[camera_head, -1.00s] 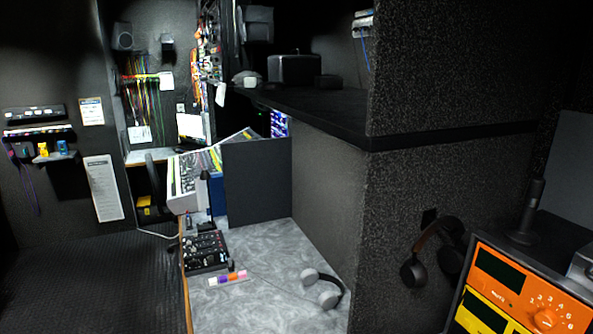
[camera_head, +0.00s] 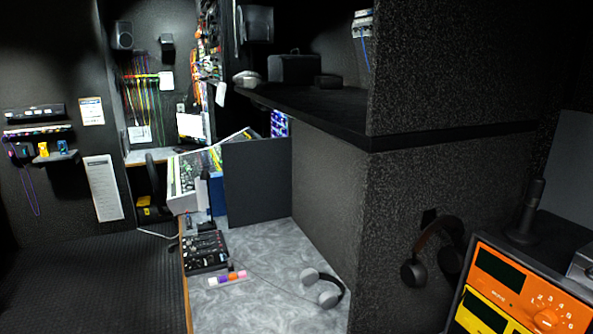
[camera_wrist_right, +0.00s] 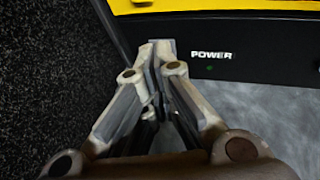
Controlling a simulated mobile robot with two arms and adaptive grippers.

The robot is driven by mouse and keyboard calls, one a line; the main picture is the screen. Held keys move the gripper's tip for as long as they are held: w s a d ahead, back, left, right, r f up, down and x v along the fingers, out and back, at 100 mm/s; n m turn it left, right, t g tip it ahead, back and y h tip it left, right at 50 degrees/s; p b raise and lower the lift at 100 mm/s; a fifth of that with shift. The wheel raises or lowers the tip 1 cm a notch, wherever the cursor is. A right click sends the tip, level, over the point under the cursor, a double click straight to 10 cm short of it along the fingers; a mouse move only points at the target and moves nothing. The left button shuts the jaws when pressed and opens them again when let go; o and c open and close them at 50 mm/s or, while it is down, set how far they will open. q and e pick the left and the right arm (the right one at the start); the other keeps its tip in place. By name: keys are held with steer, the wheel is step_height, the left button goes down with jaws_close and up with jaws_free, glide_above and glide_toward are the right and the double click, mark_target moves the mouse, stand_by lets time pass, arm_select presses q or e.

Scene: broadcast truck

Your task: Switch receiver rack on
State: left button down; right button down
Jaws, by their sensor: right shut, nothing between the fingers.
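The receiver rack shows at the lower right of the head view as an orange unit (camera_head: 520,284) with a dark display and a numbered dial, and a yellow unit (camera_head: 482,314) under it. In the right wrist view, the yellow unit's edge (camera_wrist_right: 225,5) is at the top. Below it is a black panel (camera_wrist_right: 270,62) with a white POWER label (camera_wrist_right: 211,54) and a small green light (camera_wrist_right: 209,68). My right gripper (camera_wrist_right: 157,50) is shut and empty, its tips just left of the label at the black panel. I cannot tell whether they touch it; they hide that part. My left gripper is not in view.
A speckled dark wall (camera_wrist_right: 50,80) runs close along the left of my right gripper. Headphones (camera_head: 433,250) hang on the partition beside the rack. A dark microphone-like object (camera_head: 527,212) stands on top of the rack. The grey desk (camera_head: 262,262) holds a mixer and other headphones.

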steer(key=shift+b+x, duration=0.3)
steer(key=shift+x, duration=1.1)
stand_by(0.4)
steer(key=shift+d+f, duration=0.1)
steer(key=shift+d, duration=0.1)
stand_by(0.3)
steer(key=shift+s+a+r+p, duration=0.3)
steer(key=shift+a+p, duration=0.25)
steer(key=shift+p, duration=0.4)
steer(key=p+v, duration=0.4)
steer(key=v, duration=0.1)
steer(key=shift+s+a+r, duration=0.1)
steer(key=shift+s+a, duration=0.05)
